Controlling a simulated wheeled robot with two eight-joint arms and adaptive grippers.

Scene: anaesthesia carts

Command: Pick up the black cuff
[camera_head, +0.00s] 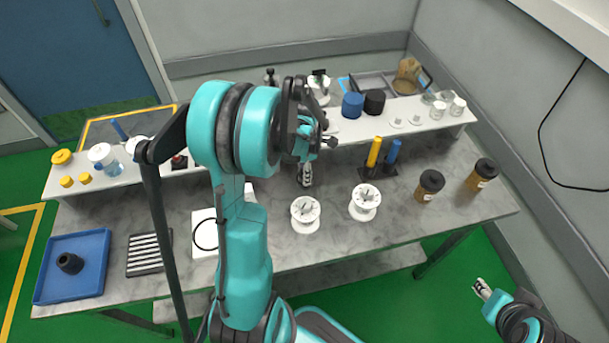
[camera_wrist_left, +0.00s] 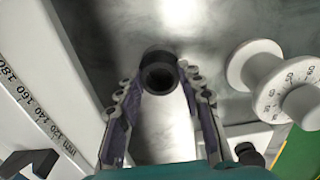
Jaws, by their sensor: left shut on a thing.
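My left gripper (camera_head: 306,177) is over the grey marbled worktop, behind the white spools. In the left wrist view its fingers (camera_wrist_left: 160,85) close on the black cuff (camera_wrist_left: 159,72), a short hollow cylinder seen end-on between the fingertips. I cannot tell whether the cuff touches the worktop. In the head view the gripper hides this cuff. Another black ring-like piece (camera_head: 70,263) lies in the blue tray (camera_head: 93,285) at the left. My right gripper (camera_head: 483,290) is at the lower right, off the worktop; its opening is unclear.
White spools (camera_head: 305,214) (camera_head: 364,202) stand in front of my left gripper; one shows close in the wrist view (camera_wrist_left: 285,85). Blue and yellow cylinders (camera_head: 392,152) and brown jars (camera_head: 430,185) stand to the right. A raised white shelf (camera_head: 430,119) runs behind.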

